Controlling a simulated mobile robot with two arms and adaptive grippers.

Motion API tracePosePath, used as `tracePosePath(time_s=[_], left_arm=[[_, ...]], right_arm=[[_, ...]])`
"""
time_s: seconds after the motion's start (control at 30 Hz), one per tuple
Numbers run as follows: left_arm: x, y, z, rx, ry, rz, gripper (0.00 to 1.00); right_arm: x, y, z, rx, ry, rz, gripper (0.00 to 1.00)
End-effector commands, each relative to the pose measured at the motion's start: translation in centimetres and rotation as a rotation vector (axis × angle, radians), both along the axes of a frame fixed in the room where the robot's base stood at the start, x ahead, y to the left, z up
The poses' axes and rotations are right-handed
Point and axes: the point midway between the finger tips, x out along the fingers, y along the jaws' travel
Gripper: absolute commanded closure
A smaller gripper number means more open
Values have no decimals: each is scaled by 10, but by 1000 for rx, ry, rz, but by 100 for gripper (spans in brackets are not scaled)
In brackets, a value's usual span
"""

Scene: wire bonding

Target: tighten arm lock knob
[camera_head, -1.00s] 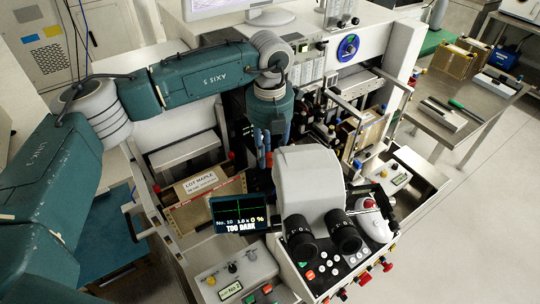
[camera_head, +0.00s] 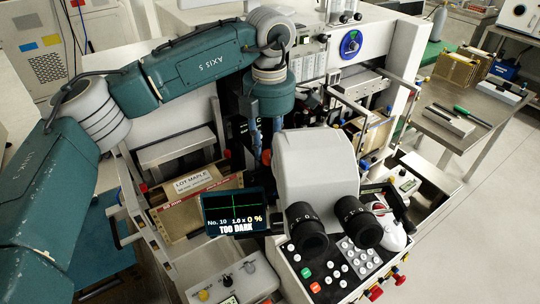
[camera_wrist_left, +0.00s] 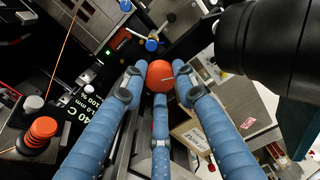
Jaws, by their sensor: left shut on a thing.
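My left gripper (camera_head: 264,144) reaches down behind the microscope head, its blue fingers partly hidden there. In the left wrist view its three blue fingers (camera_wrist_left: 160,88) are closed around a round orange-red knob (camera_wrist_left: 160,75), with a fingertip on each side and one below. The knob, which I take to be the arm lock knob, has a thin pale line on its face. In the head view only a small red patch of the knob (camera_head: 266,157) shows by the fingertips. My right gripper is in neither view.
The white microscope head (camera_head: 312,165) with black eyepieces stands close beside the fingers. A small screen (camera_head: 235,211) reads "TOO DARK". A box labelled "LOT MAPLE" (camera_head: 195,182) lies to the left. A red stacked knob (camera_wrist_left: 40,132) is at the left of the wrist view.

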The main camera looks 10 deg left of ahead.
Motion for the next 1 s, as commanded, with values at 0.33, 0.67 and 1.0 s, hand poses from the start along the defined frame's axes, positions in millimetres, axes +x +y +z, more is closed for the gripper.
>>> tracePosePath(time_s=[0.33,0.67,1.0], left_arm=[[1,2,0,1,1,-325,98],[2,2,1,0,-1,-637,98],[3,3,3,2,-3,-933,98]], right_arm=[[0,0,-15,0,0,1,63],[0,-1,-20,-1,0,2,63],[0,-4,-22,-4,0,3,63]])
